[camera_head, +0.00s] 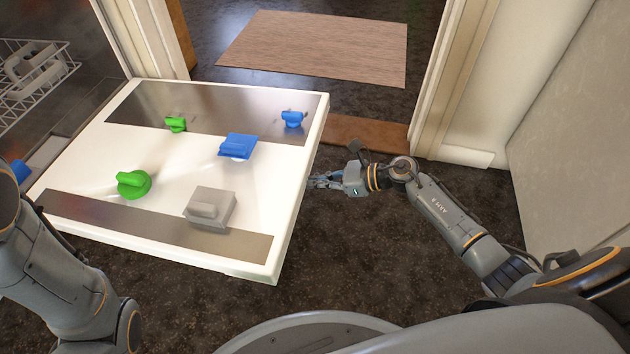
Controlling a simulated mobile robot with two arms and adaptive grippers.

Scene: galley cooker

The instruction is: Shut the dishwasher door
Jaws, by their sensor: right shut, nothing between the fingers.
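The dishwasher door (165,205) is a white panel, folded down open and lying roughly flat in front of me. Its upward face has two steel strips, green knobs, blue fittings and a grey block. A white wire rack (60,62) shows at the upper left, beyond the door's left side. My right gripper (314,183) is shut and empty, just beside the door's right edge. I cannot tell whether it touches that edge. My left arm comes in at the lower left, in front of the door's near left corner, and its gripper is not in view.
The dark floor (370,270) is clear between the door and my right arm. A white door frame (447,95) and a pale wall (570,130) stand at the right. A wood-coloured mat (315,45) lies beyond the doorway, past a brown threshold (368,131).

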